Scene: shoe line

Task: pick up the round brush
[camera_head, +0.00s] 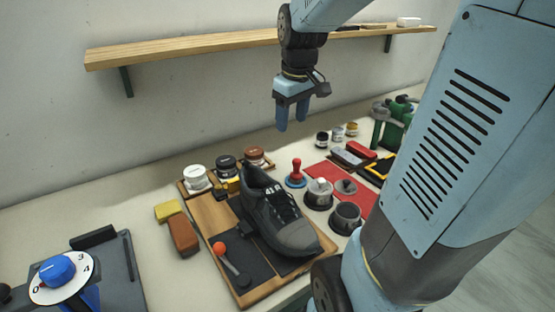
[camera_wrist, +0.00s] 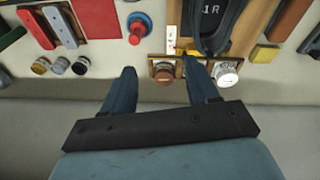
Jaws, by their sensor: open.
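My gripper (camera_head: 292,115) is open and empty, high above the back of the bench. Its two blue fingers point down, and they also show in the wrist view (camera_wrist: 161,78). A red-knobbed piece with a round blue base (camera_head: 296,176) stands upright on the bench, right of the black shoe. It also shows in the wrist view (camera_wrist: 138,26), ahead of the fingers and slightly left of the gap between them. No bristles show, so I cannot tell for sure that it is the round brush. My gripper is well apart from it.
The black shoe (camera_head: 277,220) sits on a wooden board. Jars, including a brown-lidded one (camera_head: 254,155), stand behind it. Dark round pots (camera_head: 346,218) and a red mat (camera_head: 322,169) lie right of the red-knobbed piece. A wooden shelf (camera_head: 190,45) runs along the wall.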

